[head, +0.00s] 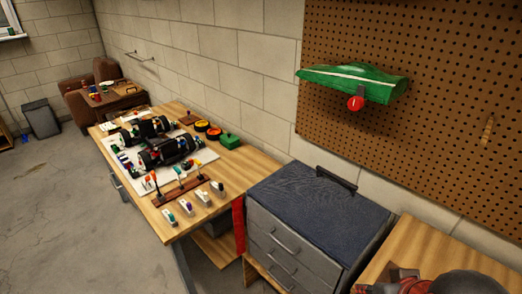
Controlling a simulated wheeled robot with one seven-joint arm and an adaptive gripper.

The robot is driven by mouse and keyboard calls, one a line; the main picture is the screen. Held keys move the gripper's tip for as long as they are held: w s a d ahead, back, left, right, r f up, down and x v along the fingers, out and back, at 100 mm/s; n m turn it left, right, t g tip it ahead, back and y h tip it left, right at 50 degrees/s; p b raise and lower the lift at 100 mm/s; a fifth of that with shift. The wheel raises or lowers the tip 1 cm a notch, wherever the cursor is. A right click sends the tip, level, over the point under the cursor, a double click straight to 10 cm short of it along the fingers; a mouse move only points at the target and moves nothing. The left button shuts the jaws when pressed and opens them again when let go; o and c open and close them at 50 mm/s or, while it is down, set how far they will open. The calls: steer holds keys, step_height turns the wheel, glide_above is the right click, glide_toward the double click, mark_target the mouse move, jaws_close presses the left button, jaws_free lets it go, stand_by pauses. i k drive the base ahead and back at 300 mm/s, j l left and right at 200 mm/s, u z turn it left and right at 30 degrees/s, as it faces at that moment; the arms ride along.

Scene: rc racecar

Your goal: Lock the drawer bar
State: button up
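A grey tool chest (330,215) with a dark top and a dark handle (337,180) stands right of the wooden workbench. Its front shows several drawers with pale handles, including an upper drawer (285,238); they look shut. A red upright bar (239,228) stands at the chest's left front edge. I cannot tell whether it is the drawer bar or whether it is swung aside or across the drawers. My gripper is not in view.
The workbench (258,168) holds a car chassis (165,145), tools, small bottles and a green box (230,141). A green car shell (355,80) hangs on the pegboard (450,110). A dark and red object (440,285), unclear, is at bottom right.

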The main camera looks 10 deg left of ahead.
mark_target(237, 207)
steer(key=j+z, duration=0.1)
steer(key=z, duration=0.3)
steer(key=j+z, duration=0.15)
steer(key=z, duration=0.25)
steer(key=j+z, duration=0.2)
steer(key=j, duration=0.25)
steer(key=j+z, duration=0.2)
steer(key=j, duration=0.25)
steer(key=k+j+z, duration=0.2)
steer(key=j, duration=0.2)
steer(key=j+z, duration=0.2)
steer(key=j, duration=0.25)
steer(key=k+j+z, duration=0.15)
steer(key=j, duration=0.25)
steer(key=k+j, duration=0.1)
steer(key=j, duration=0.25)
steer(key=k+j, duration=0.15)
steer(key=j, duration=0.25)
steer(key=k+j, duration=0.1)
steer(key=j, duration=0.25)
steer(key=k+j, duration=0.1)
steer(key=j, duration=0.3)
steer(key=k+j+z, duration=0.1)
steer(key=j, duration=0.25)
steer(key=k+j, duration=0.15)
steer(key=j, duration=0.25)
steer(key=i+l+u, duration=0.1)
steer(key=l+u, duration=0.4)
steer(key=i+l, duration=0.05)
